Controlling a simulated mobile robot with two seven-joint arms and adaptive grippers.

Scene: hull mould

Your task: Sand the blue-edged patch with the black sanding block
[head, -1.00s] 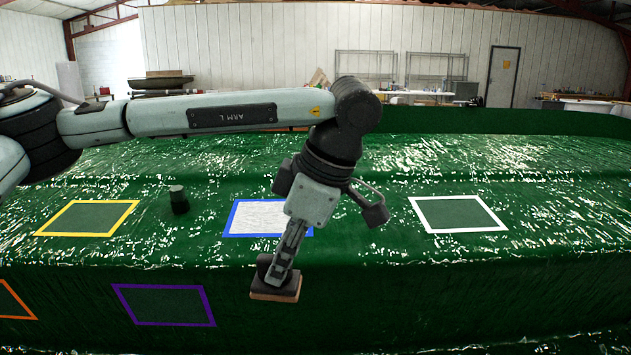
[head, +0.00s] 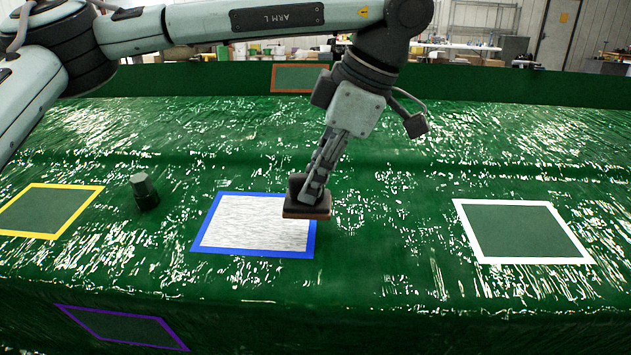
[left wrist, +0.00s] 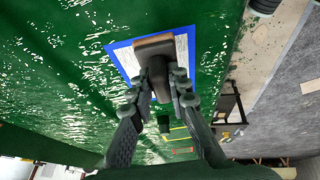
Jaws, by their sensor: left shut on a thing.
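The blue-edged patch (head: 255,225) lies on the green surface, with a whitish, streaked inside. My left gripper (head: 312,182) is shut on the black sanding block (head: 307,202), which has a brown underside. In the head view the block overlaps the right edge of the patch; I cannot tell whether it touches the surface. In the left wrist view the block (left wrist: 153,46) sits between the fingers, in front of the blue-edged patch (left wrist: 122,58) and hiding part of it. My right gripper is not in view.
A small dark knob-like object (head: 145,192) stands left of the patch. A yellow-edged patch (head: 45,210) is at the left, a white-edged one (head: 522,231) at the right, a purple-edged one (head: 122,327) lower on the front side, an orange-edged one (head: 300,78) on the far wall.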

